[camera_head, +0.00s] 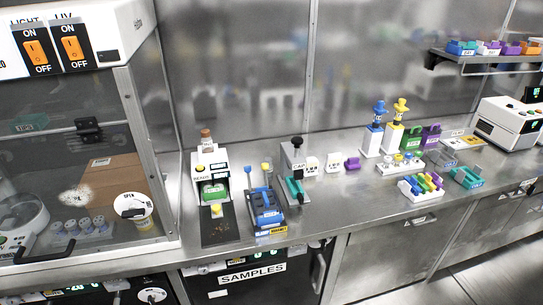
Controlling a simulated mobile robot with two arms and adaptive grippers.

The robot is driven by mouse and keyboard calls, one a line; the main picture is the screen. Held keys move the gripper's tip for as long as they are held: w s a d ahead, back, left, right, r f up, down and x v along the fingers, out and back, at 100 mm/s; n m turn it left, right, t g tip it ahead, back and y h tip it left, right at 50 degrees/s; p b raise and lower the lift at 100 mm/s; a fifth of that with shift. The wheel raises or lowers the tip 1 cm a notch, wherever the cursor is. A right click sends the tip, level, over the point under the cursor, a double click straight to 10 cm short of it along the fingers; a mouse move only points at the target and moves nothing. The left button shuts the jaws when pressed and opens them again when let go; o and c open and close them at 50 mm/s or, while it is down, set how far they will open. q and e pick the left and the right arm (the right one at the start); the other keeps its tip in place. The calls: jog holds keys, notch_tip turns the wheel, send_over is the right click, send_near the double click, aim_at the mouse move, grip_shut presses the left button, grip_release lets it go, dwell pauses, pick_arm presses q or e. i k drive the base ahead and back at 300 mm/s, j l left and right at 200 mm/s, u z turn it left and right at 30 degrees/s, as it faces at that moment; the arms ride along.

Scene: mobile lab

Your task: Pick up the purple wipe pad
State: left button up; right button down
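A small purple object (352,163) lies on the steel counter (340,183), just right of two small white labelled blocks. It looks like the wipe pad, but it is too small to be sure. Another purple item, a rack-like block (431,134), stands farther right beside a green one. One more purple item (510,49) sits on the wall shelf at the upper right. Neither of my grippers is in view.
A glass-fronted cabinet (60,125) fills the left. A bead dispenser (210,180), a blue device (264,208) and a grey device (295,158) stand left of the small purple object. A tube rack (421,187) is near the front edge. Counter in front of the purple object is clear.

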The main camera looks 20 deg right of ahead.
aim_at(352, 163)
jog(key=l+u, duration=0.1)
jog(key=l, duration=0.75)
jog(key=k+l+u, duration=0.1)
jog(key=l, duration=0.75)
